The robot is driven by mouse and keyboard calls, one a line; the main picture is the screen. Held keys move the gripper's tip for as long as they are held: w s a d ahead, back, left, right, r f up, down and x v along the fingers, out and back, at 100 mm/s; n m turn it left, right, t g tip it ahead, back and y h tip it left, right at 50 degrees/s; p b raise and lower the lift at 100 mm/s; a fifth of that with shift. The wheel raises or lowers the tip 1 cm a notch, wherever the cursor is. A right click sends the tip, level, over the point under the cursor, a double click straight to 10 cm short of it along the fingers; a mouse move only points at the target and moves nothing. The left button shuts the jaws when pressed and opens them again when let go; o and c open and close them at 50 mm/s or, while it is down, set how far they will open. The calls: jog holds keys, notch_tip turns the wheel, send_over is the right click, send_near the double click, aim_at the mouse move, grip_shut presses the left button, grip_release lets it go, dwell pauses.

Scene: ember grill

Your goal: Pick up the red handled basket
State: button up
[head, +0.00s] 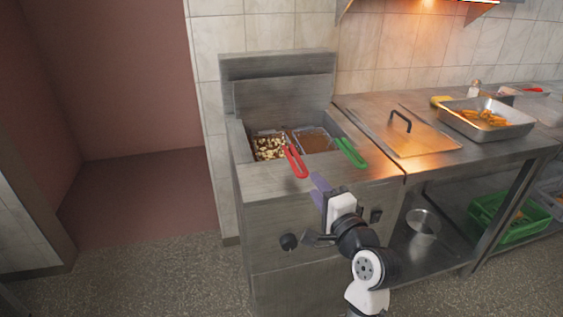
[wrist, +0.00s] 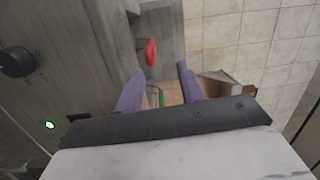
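The red handled basket (head: 271,147) sits in the left well of the steel fryer, holding pale and brown pieces. Its red handle (head: 296,162) sticks out over the fryer's front edge. In the wrist view the red handle (wrist: 151,52) shows beyond my fingers, near the top middle. My gripper (head: 319,185) is in front of the fryer, just below and right of the red handle, apart from it. In the wrist view its two purple fingers (wrist: 160,88) are spread wide with nothing between them touching either one.
A basket with a green handle (head: 350,152) sits in the right well, close to the red one. A steel counter (head: 375,107) adjoins on the right, with a lid and a food tray (head: 521,122). A green crate (head: 510,216) and steel pot (head: 423,226) stand below.

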jog(key=d+f+m, duration=0.1)
jog(key=d, duration=0.1)
jog(key=p, duration=0.2)
send_near(302, 163)
jog(key=x, duration=0.4)
jog(key=shift+f+p+x, duration=0.2)
jog(key=shift+p+x, duration=0.25)
jog(key=shift+x, duration=1.05)
jog(key=shift+f+p+x, duration=0.15)
jog(key=shift+p+x, duration=0.3)
jog(key=shift+x, duration=1.05)
grip_shut()
jog(key=shift+r, duration=0.1)
